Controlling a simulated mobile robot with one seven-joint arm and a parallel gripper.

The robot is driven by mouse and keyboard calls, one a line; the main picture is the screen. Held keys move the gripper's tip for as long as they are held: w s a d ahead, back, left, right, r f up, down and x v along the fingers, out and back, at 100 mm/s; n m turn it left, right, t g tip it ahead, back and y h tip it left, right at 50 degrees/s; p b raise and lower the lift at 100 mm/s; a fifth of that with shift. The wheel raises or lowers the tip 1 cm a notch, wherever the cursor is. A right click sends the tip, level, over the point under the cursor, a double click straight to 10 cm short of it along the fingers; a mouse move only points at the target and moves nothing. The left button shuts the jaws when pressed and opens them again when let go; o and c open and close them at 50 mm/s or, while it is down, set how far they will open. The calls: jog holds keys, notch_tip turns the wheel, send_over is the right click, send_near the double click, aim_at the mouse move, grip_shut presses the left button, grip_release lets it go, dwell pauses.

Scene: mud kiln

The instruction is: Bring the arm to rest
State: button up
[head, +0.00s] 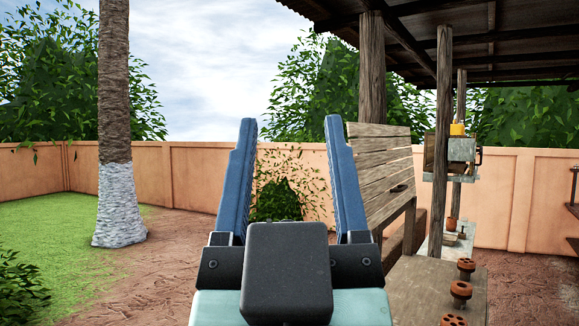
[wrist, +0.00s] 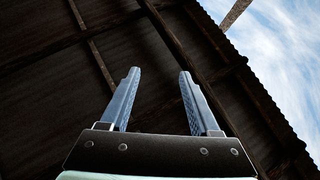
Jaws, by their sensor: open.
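My gripper (head: 291,125) is raised in the middle of the head view, its two blue fingers pointing up and spread apart. Nothing is between them. In the wrist view the gripper (wrist: 158,78) is also open and empty, with the dark underside of a roof (wrist: 60,70) behind it. The black block and pale green part below the fingers are mine and hide part of the ground.
A wooden bench (head: 425,290) with several reddish clay pieces (head: 461,290) stands at right, beside a slatted wooden panel (head: 385,170) and roof posts (head: 442,140). A white-painted trunk (head: 118,205) stands left. Bare ground lies between. An orange wall (head: 190,180) closes the back.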

jog(key=shift+s+r+t, duration=0.5)
jog(key=shift+s+r, duration=0.45)
jog(key=shift+f, duration=0.15)
